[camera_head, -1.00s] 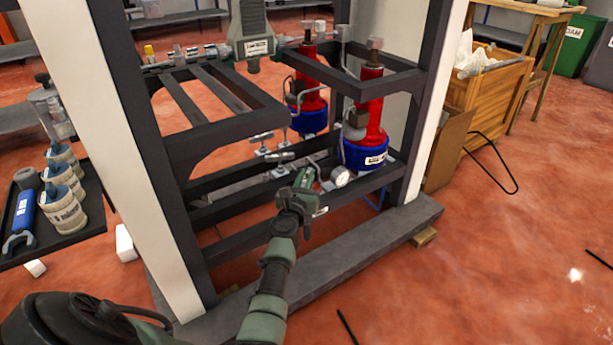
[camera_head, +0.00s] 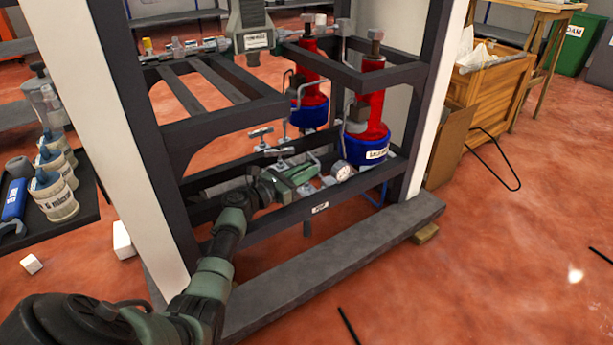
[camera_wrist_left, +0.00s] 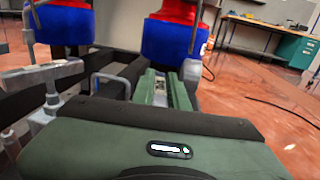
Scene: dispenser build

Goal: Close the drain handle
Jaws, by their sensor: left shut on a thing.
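My left gripper (camera_head: 312,170) reaches in from the left over the lower beam of the black frame. It is shut on a small grey metal handle, which I take to be the drain handle; the fingers hide most of it. In the left wrist view the green fingers (camera_wrist_left: 162,92) point ahead, close together, with a bit of grey metal (camera_wrist_left: 190,76) beside the right finger. My right gripper is not in view.
A pressure gauge (camera_head: 341,170) sits just right of the gripper. T-handled valves (camera_head: 278,151) stand to its left. Red cylinders with blue bases (camera_head: 366,148) stand behind. The frame's lower beam (camera_head: 270,219) runs close beneath the arm. A grey step (camera_head: 330,258) lies in front.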

